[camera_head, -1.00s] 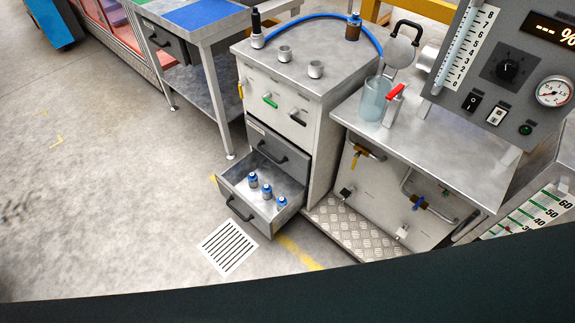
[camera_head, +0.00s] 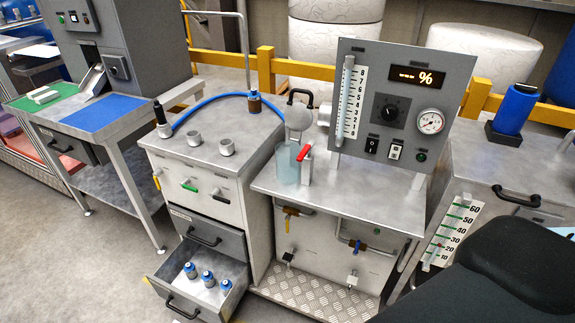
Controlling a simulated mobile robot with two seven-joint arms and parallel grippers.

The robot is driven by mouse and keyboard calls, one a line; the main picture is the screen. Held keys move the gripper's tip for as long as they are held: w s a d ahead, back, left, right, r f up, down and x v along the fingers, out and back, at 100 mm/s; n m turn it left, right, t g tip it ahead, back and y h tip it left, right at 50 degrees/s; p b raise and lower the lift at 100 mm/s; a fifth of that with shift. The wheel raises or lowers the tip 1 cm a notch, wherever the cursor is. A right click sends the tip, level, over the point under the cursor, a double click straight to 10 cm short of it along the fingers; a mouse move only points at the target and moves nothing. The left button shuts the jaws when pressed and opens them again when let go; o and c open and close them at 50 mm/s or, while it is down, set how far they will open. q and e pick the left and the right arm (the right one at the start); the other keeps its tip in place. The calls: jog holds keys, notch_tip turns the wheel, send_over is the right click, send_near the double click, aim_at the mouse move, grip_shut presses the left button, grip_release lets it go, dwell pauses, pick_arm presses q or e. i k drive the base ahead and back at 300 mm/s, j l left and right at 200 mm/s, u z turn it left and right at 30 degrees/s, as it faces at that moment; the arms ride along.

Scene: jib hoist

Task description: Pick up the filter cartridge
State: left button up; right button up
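I cannot tell for sure which thing is the filter cartridge. Three small grey cylinders with blue caps (camera_head: 208,279) stand upright in the open lower drawer (camera_head: 236,297) of the grey cabinet (camera_head: 205,160). A larger blue cylinder (camera_head: 516,106) with a dark top stands in a black holder at the right. Neither of my grippers is in view.
A bench (camera_head: 345,196) with a beaker of pale blue liquid (camera_head: 288,163) and a gauge panel (camera_head: 390,140) stands right of the cabinet. A table with a blue mat (camera_head: 103,113) is at the left. A dark rounded shape covers the lower right. The floor at lower left is clear.

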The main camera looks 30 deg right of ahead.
aim_at(207, 278)
jog(key=i+j+z, duration=0.1)
jog(key=i+j, duration=0.3)
jog(key=j, duration=0.2)
jog(key=i+j+z, duration=0.25)
jog(key=i+j, duration=0.2)
jog(key=j, duration=0.15)
jog(key=i+j, duration=0.15)
jog(key=j, duration=0.2)
jog(key=i+j+z, duration=0.15)
jog(key=j, duration=0.2)
jog(key=i+j+z, duration=0.1)
jog(key=j, duration=0.25)
jog(key=i+j, duration=0.25)
jog(key=j+z, duration=0.05)
jog(key=j, duration=0.05)
